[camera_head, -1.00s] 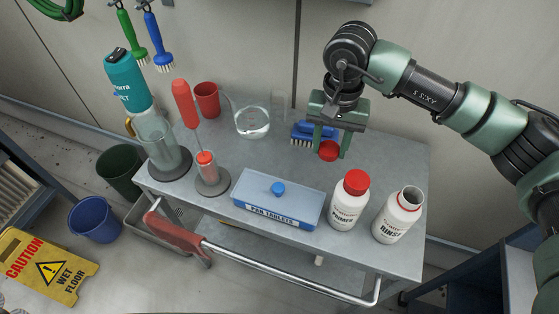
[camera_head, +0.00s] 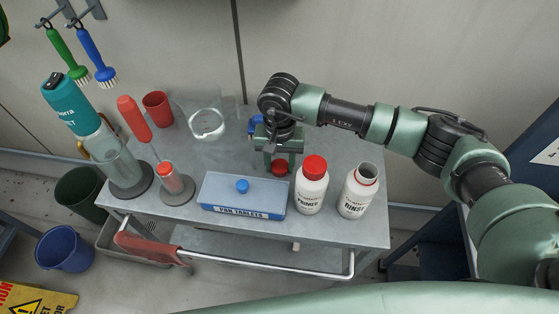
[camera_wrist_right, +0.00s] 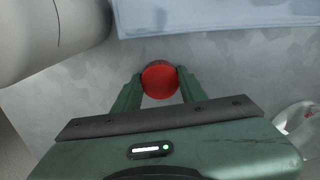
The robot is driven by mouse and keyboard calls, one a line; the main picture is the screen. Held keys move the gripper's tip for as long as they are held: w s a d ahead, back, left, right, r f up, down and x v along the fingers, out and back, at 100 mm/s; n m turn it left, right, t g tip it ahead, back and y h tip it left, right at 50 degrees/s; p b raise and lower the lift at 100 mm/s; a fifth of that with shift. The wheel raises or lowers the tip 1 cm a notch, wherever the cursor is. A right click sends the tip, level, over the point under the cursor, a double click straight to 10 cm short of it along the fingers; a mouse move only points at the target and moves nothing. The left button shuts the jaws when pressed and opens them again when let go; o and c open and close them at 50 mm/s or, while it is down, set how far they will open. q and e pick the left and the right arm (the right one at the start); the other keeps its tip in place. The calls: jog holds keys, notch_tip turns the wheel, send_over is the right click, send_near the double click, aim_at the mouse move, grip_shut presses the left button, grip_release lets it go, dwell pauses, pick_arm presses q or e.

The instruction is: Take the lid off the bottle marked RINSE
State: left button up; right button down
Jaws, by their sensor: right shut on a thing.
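The white bottle marked RINSE (camera_head: 357,192) stands upright on the right of the cart top, its mouth open and bare. My right gripper (camera_head: 280,167) is shut on a red lid (camera_head: 281,169), behind the gap between the blue box and the PRIMER bottle. In the right wrist view, the lid (camera_wrist_right: 160,80) sits between the two fingertips (camera_wrist_right: 160,84), low over the grey top. I cannot tell whether it touches the top. The white PRIMER bottle (camera_head: 311,186) wears its own red lid. My left gripper is not in view.
A blue PAN TABLETS box (camera_head: 243,196) stands in front of the gripper. The cart (camera_head: 377,228) has free room at back right.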

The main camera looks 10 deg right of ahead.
aim_at(279, 166)
jog(key=shift+f+b, duration=0.2)
jog(key=shift+b, duration=0.1)
jog(key=c, duration=0.8)
grip_release()
jog(key=shift+r, duration=0.1)
jog(key=shift+r+p, duration=0.25)
jog(key=shift+p, duration=0.15)
jog(key=shift+r+b, duration=0.3)
notch_tip(279, 166, up, 11)
jog(key=b, duration=0.3)
jog(key=shift+r, duration=0.15)
jog(key=shift+a, duration=0.1)
